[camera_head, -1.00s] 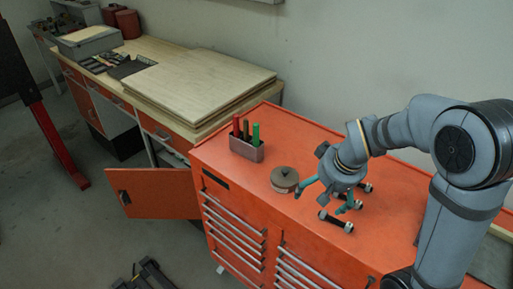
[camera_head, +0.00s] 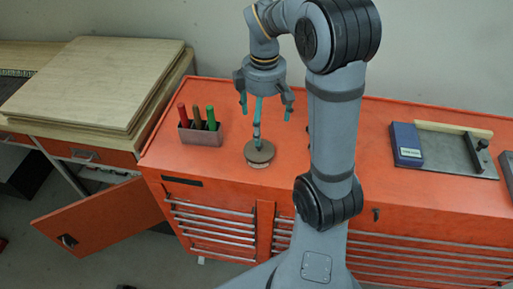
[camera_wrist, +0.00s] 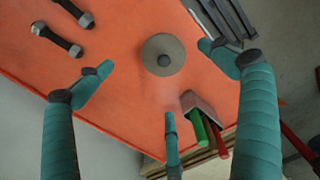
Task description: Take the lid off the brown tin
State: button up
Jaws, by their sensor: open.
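The brown tin (camera_head: 259,153) is a low round tin with a flat lid and a small knob on top, standing on the orange cabinet top near its front edge. In the wrist view the tin (camera_wrist: 163,55) shows from above, between the fingertips, with its lid on. My gripper (camera_head: 264,112) is open and points down, above the tin and apparently a little behind it. One teal finger overlaps the tin's knob in the head view; I cannot tell whether they touch. In the wrist view my gripper (camera_wrist: 158,75) has its three fingers spread and empty.
A pen holder (camera_head: 201,132) with red, brown and green markers stands left of the tin. Bolts (camera_wrist: 57,40) lie on the cabinet top. A blue box (camera_head: 406,145) and a dark metal plate (camera_head: 458,160) lie to the right. A wooden workbench (camera_head: 95,85) stands at the left.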

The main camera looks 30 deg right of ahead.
jog(key=shift+s+a+n, duration=0.1)
jog(key=shift+n, duration=0.3)
send_over(259, 148)
jog(key=shift+n, duration=0.3)
jog(key=f, duration=0.4)
jog(key=shift+w+d+f, duration=0.25)
jog(key=shift+d, duration=0.1)
jog(key=shift+w+f+p, duration=0.15)
jog(key=shift+f, duration=1.4)
jog(key=shift+w+f+p, duration=0.1)
jog(key=shift+f+p, duration=0.05)
jog(key=shift+f, duration=1.35)
jog(key=shift+a, duration=0.1)
jog(key=c, duration=0.3)
jog(key=c, duration=0.7)
jog(key=shift+r, duration=0.1)
jog(key=shift+c, duration=0.6)
